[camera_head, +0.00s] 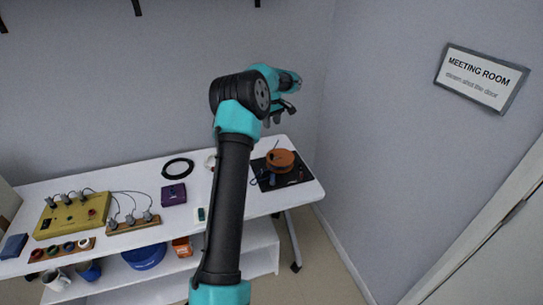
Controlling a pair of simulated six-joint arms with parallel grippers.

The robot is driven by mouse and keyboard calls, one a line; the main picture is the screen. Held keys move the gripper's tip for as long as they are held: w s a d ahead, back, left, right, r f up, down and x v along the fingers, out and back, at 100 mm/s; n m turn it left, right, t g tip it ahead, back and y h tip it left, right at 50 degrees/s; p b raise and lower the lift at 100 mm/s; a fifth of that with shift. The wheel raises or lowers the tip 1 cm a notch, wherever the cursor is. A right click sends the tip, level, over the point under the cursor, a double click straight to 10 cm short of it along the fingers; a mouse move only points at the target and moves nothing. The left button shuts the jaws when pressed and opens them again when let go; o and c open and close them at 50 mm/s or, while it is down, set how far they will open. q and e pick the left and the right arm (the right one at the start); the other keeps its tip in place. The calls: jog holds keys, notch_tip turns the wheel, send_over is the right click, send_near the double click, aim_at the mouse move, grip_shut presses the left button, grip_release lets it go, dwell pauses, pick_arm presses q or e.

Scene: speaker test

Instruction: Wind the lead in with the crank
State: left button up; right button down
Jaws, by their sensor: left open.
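A round orange-brown reel (281,160) sits on a black mat (266,186) at the right end of the white table. It looks like the reel for the lead. A thin dark piece sticks up at its top; I cannot tell whether it is the crank. Small blue and red bits lie beside the reel on the mat, too small to make out. My left gripper (272,122) is open and empty, above and behind the reel as seen here, apart from it. Its fingers are partly hidden by my own wrist. My right gripper is not in view.
The white table (140,182) carries a yellow box (72,216) with plugs, a wooden strip (132,222), a purple box (173,194) and a black cable coil (178,168). A shelf below holds a blue bowl (144,257) and mugs. A wall with a sign (481,77) bounds the right.

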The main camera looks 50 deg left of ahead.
aim_at(272, 154)
pick_arm(q)
jog(key=m, duration=2.4)
jog(key=shift+f, duration=0.1)
jog(key=shift+f, duration=0.15)
notch_tip(272, 154, down, 17)
jog(key=shift+f, duration=0.1)
jog(key=shift+c, duration=0.3)
grip_shut()
